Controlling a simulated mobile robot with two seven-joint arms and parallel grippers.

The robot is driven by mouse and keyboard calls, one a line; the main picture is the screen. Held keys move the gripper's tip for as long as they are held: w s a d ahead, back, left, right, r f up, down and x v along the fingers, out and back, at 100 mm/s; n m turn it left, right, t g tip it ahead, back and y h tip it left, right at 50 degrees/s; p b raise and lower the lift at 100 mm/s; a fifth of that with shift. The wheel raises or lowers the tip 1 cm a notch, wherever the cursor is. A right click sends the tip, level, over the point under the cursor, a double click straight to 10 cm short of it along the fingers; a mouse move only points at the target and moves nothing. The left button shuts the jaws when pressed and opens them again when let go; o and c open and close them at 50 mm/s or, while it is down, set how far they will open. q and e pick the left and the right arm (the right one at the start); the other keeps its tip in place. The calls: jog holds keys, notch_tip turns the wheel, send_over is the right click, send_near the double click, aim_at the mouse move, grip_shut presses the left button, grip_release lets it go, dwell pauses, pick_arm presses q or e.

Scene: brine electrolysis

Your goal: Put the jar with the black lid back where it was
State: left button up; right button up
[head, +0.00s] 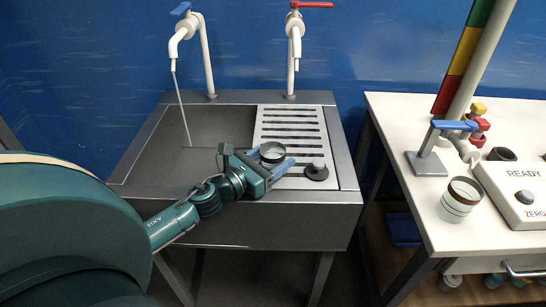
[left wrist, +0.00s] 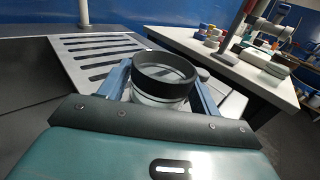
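A round pale jar with a broad black rim (head: 272,152) is between the blue fingers of my left gripper (head: 270,167), over the slatted drainboard. In the left wrist view the black ring (left wrist: 164,72) looks hollow, with grey inside, and the pale body shows below it. The fingers lie close against both sides of the jar, which looks upright. Whether its base touches the drainboard is hidden. My right gripper is in neither view.
A dark round knob-like piece (head: 316,171) sits right of the gripper on the drainboard (head: 292,112). The sink basin (head: 160,150) is empty. A thin line runs down from the blue-handled tap (head: 183,30). A white table (head: 400,115) at right holds a brown-rimmed beaker (head: 460,199) and a balance (head: 515,190).

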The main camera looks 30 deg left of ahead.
pick_arm(q)
jog(key=shift+o, duration=0.9)
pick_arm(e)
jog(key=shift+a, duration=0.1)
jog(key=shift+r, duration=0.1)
pick_arm(q)
jog(key=shift+r, duration=0.2)
jog(key=shift+s+f, duration=0.1)
jog(key=shift+s, duration=0.25)
jog(key=b+v, duration=0.2)
jog(key=v, duration=0.8)
jog(key=shift+a, duration=0.1)
jog(key=shift+s+a, duration=0.15)
jog(key=shift+s, duration=0.5)
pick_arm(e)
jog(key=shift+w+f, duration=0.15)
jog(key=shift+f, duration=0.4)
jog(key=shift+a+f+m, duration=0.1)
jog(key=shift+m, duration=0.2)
